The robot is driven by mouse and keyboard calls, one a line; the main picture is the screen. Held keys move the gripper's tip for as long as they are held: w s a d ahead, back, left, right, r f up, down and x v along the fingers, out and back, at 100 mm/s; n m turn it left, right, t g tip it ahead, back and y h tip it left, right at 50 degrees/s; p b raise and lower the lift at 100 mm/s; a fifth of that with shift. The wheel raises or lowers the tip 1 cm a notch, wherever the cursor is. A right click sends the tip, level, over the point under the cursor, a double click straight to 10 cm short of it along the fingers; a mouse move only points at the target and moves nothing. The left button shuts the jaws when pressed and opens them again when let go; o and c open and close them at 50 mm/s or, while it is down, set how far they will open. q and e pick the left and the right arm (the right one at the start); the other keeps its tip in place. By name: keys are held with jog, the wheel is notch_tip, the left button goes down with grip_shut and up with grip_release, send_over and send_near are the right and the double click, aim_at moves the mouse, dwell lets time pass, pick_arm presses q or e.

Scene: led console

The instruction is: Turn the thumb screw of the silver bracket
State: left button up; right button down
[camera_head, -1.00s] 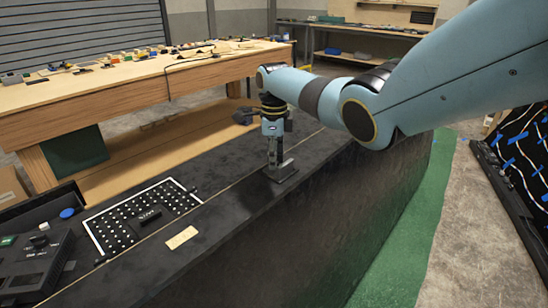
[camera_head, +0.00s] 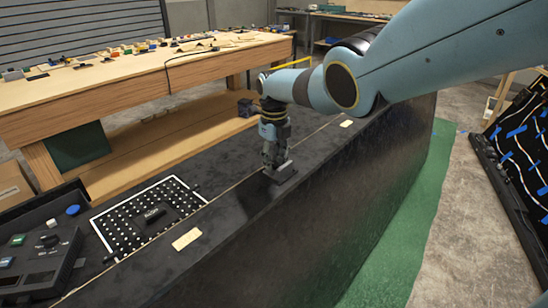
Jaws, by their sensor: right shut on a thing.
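The silver bracket (camera_head: 283,168) stands on a dark base plate (camera_head: 287,176) near the right edge of the long black console top. My right gripper (camera_head: 271,163) points down over the bracket from above and is shut on its upper part. The thumb screw is hidden by the fingers and too small to make out. My left gripper is not in view.
A black panel with rows of white dots (camera_head: 121,251) and a cream label (camera_head: 186,239) lie on the console (camera_head: 225,239) to the left. A control box (camera_head: 40,262) with buttons sits at the lower left. A wooden workbench (camera_head: 130,92) with small parts runs behind.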

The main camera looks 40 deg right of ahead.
aim_at(274, 163)
jog(key=shift+w+d+r+m, duration=0.1)
jog(key=shift+m, duration=0.4)
jog(key=c, duration=1.1)
grip_release()
jog(key=shift+r, duration=3.75)
